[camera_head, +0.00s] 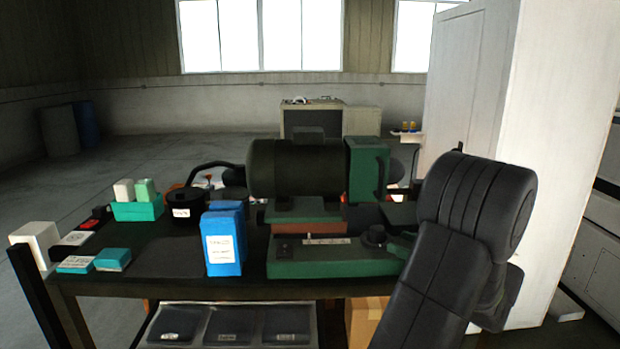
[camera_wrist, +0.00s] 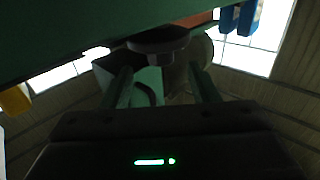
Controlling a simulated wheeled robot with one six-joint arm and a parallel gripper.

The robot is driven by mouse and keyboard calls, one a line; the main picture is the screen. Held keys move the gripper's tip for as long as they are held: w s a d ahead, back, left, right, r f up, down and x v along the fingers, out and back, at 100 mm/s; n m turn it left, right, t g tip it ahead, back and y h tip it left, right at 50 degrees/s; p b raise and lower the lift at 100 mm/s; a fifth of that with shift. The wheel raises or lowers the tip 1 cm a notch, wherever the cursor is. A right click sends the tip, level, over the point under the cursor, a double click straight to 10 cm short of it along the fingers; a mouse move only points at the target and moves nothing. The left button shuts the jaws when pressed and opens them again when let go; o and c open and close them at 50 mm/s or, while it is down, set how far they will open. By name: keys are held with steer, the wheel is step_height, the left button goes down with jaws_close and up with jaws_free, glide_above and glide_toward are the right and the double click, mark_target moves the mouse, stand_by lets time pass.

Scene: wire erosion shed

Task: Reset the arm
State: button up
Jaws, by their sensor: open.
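My arm (camera_head: 460,240), black with a ribbed rounded joint, rises from the bottom right in the head view. It stands in front of the right end of the green machine. My gripper cannot be made out in the head view. In the wrist view my gripper (camera_wrist: 162,76) shows two dark fingers spread apart. I see nothing held between them. Parts of the green machine (camera_wrist: 75,25) and a round dark knob (camera_wrist: 158,42) show beyond the fingers, close by. I cannot tell whether anything touches.
The dark table (camera_head: 150,280) carries the green machine (camera_head: 320,262), a blue box (camera_head: 223,243), a teal tray (camera_head: 138,211), a black round container (camera_head: 187,203) and small boxes. A tall white cabinet (camera_head: 560,130) stands close at right. Open floor (camera_head: 60,190) lies to the left.

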mark_target(376, 236)
steer(key=x, duration=0.8)
steer(key=shift+p, duration=0.35)
steer(key=shift+f+m+t+h+b, duration=0.25)
steer(key=shift+m+t+h+b, duration=0.15)
steer(key=shift+t+b, duration=0.15)
steer(key=shift+s+r+m+t+h+b, duration=0.1)
steer(key=shift+m+t+h+b, duration=0.6)
steer(key=shift+h, duration=0.2)
steer(key=m+t+h+b, duration=0.1)
steer(key=m+h+b, duration=0.1)
steer(key=h, duration=0.1)
steer(key=m+t+h+b, duration=0.2)
steer(key=h+b, duration=0.1)
steer(key=shift+r+m+t+h+b, duration=0.1)
steer(key=shift+m+t+h+b, duration=0.15)
steer(key=shift+m+h+b, duration=1.55)
steer(key=shift+r+m+h+p, duration=0.15)
steer(key=shift+m+h+p, duration=0.85)
steer(key=shift+h, duration=1.2)
steer(key=m+h+p, duration=0.1)
steer(key=h+p, duration=0.1)
steer(key=p, duration=0.1)
steer(key=shift+r+g, duration=0.1)
steer(key=shift+g, duration=0.3)
steer(key=shift+d+m+g+h+p, duration=0.1)
steer(key=shift+m+g+h+p, duration=0.2)
steer(key=shift+m+h+p, duration=0.5)
